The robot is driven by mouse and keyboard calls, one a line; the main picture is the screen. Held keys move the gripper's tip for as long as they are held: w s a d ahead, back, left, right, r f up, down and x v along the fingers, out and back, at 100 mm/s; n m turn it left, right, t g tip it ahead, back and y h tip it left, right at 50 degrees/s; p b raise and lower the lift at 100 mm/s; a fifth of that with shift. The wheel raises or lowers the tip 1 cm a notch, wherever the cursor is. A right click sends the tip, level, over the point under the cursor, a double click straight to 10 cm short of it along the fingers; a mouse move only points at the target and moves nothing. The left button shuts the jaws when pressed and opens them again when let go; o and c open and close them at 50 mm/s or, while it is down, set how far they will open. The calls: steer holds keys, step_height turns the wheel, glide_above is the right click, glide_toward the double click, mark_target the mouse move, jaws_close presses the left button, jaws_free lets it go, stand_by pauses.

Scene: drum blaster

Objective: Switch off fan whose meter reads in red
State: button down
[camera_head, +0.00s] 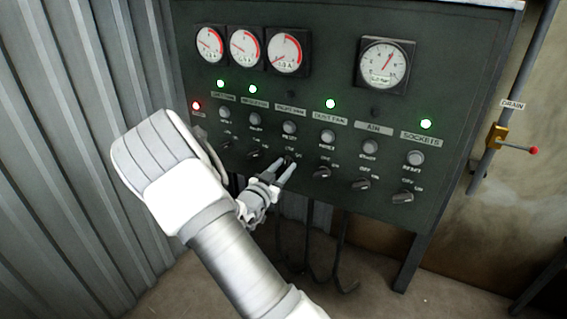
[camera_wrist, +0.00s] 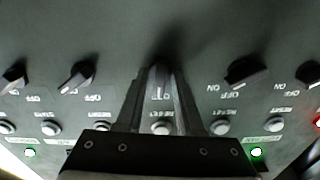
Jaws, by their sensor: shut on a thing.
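A dark green control panel (camera_head: 330,75) carries a row of rotary switches. Three round meters, the left (camera_head: 210,44), middle (camera_head: 245,47) and right (camera_head: 288,51), have red bands on their dials. My gripper (camera_head: 288,162) is at the third switch from the left. In the wrist view my gripper (camera_wrist: 161,80) has its fingers closed on both sides of this switch knob (camera_wrist: 160,73). The knob is mostly hidden by the fingers. The lamp (camera_head: 290,95) above the third column looks dark. The lamps above the first (camera_head: 220,83) and second (camera_head: 253,89) columns glow green.
A fourth meter (camera_head: 383,65) stands apart to the right. Neighbouring switch knobs (camera_head: 322,172) sit close on either side. A red lamp (camera_head: 196,105) glows at the left.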

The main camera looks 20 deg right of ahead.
steer(key=shift+n+p, duration=0.3)
steer(key=shift+n, duration=0.3)
steer(key=c, duration=0.8)
jaws_free()
steer(key=shift+c, duration=0.2)
steer(key=p+v, duration=0.2)
steer(key=v, duration=1.5)
steer(key=shift+s+a+p, duration=0.2)
steer(key=shift+a+p, duration=0.05)
steer(key=shift+p, duration=0.05)
